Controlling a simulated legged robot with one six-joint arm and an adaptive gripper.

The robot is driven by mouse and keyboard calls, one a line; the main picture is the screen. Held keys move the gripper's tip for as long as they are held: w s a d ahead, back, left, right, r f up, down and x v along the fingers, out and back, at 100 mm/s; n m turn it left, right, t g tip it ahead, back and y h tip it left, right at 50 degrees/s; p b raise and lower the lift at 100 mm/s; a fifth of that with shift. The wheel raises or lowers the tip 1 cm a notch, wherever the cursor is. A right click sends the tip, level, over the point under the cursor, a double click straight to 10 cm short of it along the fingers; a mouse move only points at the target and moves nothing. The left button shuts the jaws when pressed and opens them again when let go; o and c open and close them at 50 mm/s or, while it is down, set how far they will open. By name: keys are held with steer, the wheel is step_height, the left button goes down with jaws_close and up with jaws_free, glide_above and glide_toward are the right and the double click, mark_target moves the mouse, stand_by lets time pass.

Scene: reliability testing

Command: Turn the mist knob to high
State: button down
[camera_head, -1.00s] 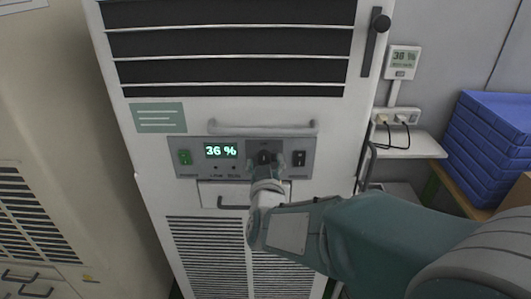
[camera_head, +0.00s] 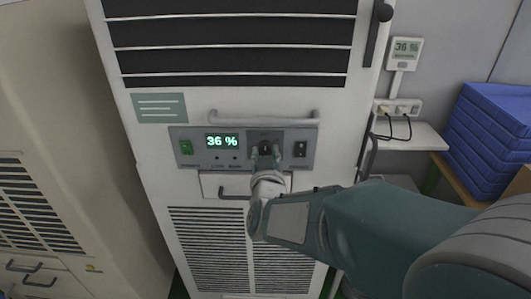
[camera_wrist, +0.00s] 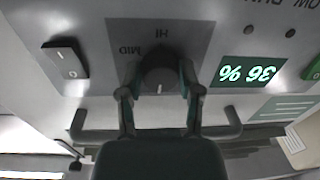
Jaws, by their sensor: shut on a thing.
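The dark round mist knob (camera_wrist: 158,72) sits on the control panel (camera_head: 180,163) of a tall white machine. In the wrist view, which is upside down, HI and MID labels show beside it, and a white mark on the knob points away from HI. My gripper (camera_wrist: 157,82) has one finger on each side of the knob and is shut on it. In the head view, my gripper (camera_head: 265,156) reaches the panel from below and partly hides the knob. A green display (camera_head: 222,141) reads 36 %.
A rocker switch (camera_head: 300,149) is right of the knob, and a green switch (camera_head: 186,147) is at the panel's left. A bar handle (camera_head: 240,116) runs above the panel. A drawer handle (camera_head: 232,197) lies below. Blue crates (camera_head: 490,140) stand at right.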

steer(key=m, duration=0.4)
steer(key=shift+a, duration=0.1)
steer(key=m, duration=0.4)
steer(key=shift+m+t, duration=0.3)
steer(key=shift+m, duration=0.1)
steer(key=m, duration=0.4)
steer(key=shift+a+f+m+h, duration=0.1)
steer(key=shift+m+h, duration=0.3)
steer(key=m, duration=0.4)
steer(key=shift+m, duration=0.4)
steer(key=m, duration=0.4)
steer(key=shift+m+h, duration=0.3)
steer(key=shift+m, duration=0.1)
steer(key=m, duration=0.4)
steer(key=shift+m+h, duration=0.3)
steer(key=shift+m, duration=0.1)
steer(key=m, duration=0.4)
steer(key=shift+f, duration=0.1)
steer(key=shift+m+g, duration=0.4)
steer(key=shift+m, duration=1.8)
